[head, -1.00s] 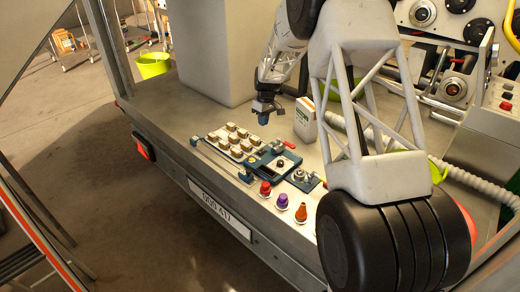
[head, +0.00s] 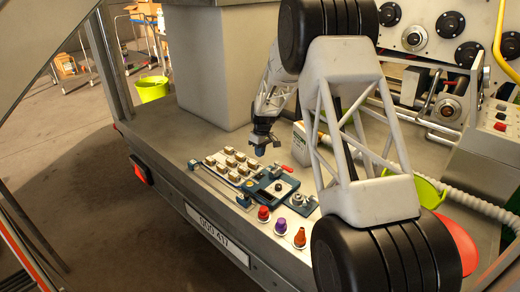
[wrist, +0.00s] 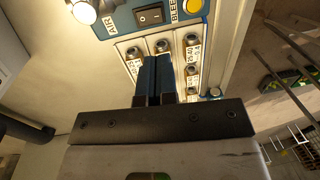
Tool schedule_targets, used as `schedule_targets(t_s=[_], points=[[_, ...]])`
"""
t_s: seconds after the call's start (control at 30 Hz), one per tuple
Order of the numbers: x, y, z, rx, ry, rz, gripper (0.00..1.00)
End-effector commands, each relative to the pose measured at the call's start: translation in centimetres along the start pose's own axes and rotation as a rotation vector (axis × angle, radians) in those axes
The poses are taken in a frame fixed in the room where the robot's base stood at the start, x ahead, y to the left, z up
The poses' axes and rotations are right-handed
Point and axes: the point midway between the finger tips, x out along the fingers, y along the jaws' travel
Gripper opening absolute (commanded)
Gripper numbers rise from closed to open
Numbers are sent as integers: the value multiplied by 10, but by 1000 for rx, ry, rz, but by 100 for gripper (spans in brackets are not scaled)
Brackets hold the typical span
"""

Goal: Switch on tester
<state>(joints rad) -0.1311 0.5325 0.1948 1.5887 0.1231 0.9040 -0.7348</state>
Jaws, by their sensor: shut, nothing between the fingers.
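The tester appears to be the blue unit (head: 270,187) on the trailer bed, with a pale square on top and a red part at its far corner. In the wrist view a blue panel (wrist: 176,17) at the top carries a black rocker switch (wrist: 149,14) between AIR and BLEED labels. I cannot tell the switch's position. My gripper (head: 260,148) is above the bed, just behind the blue unit and apart from it. In the wrist view its blue fingers (wrist: 157,62) are pressed together, empty, over a pale fitting tray (wrist: 128,48), with the switch beyond their tips.
The tray with several fittings (head: 232,165) lies left of the blue unit. A red cap (head: 263,213), a purple cap (head: 281,225) and an orange-red cone (head: 299,237) stand at the front edge. A white box (head: 299,143) and corrugated hose (head: 462,202) are to the right.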

Motion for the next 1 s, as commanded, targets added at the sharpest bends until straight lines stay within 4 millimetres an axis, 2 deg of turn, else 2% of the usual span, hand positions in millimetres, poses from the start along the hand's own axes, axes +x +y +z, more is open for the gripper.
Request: schedule_targets(t_s=[0.4,0.6,0.8,1.0], points=[[65,0,0,1,-2,-2,0],[90,0,0,1,-1,-2,0],[104,0,0,1,0,0,0],[107,0,0,0,0,0,0]])
